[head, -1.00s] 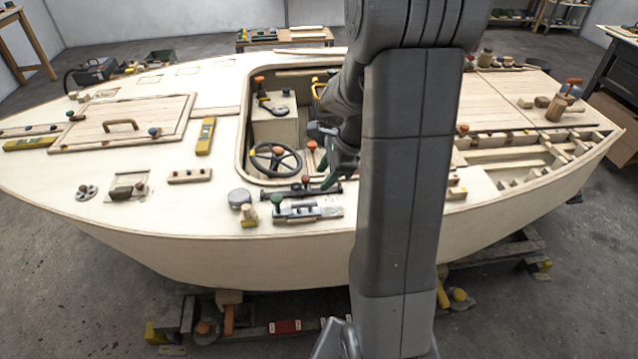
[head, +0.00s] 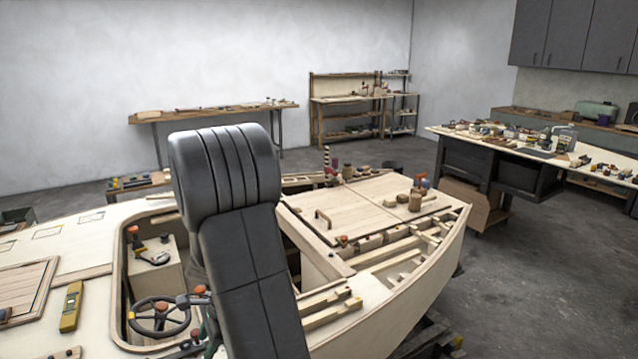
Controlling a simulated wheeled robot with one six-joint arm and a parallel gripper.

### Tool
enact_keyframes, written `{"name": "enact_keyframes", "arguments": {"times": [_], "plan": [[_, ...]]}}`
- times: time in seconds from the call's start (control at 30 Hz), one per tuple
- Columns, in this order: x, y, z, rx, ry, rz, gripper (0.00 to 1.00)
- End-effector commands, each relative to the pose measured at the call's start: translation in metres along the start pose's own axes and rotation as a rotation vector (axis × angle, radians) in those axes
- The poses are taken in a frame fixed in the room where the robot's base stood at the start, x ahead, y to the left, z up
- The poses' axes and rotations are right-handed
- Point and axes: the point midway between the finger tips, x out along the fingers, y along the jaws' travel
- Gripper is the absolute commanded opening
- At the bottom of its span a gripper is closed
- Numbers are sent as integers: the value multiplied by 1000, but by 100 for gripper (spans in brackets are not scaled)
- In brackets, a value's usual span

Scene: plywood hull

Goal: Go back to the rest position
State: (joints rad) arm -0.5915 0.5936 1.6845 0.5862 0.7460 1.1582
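My arm (head: 245,230) rises in the middle-left foreground, with its rounded dark joint at the top. It hides most of my wrist and gripper. A narrow grey part, which looks like my wrist, shows along the arm's left edge, over the cockpit opening. I cannot make out the fingertips or whether anything is between them. The plywood hull (head: 395,322) lies below and behind the arm. In its cockpit are a dark steering wheel (head: 160,334) and a box with an orange-topped lever (head: 134,234).
A yellow level (head: 71,307) lies on the deck at left. Wooden mallets and pegs stand on the right deck. A cluttered workbench (head: 478,140) stands at right. A long wooden bench (head: 215,112) and shelves (head: 345,98) line the back wall. Floor (head: 540,275) at right is clear.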

Motion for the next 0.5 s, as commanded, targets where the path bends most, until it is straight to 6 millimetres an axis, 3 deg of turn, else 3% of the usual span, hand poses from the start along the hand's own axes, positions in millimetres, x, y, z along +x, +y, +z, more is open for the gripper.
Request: {"name": "enact_keyframes", "arguments": {"times": [0.3,0.5], "plan": [[51,0,0,0,1,2,41],[71,0,0,-1,0,1,41]]}}
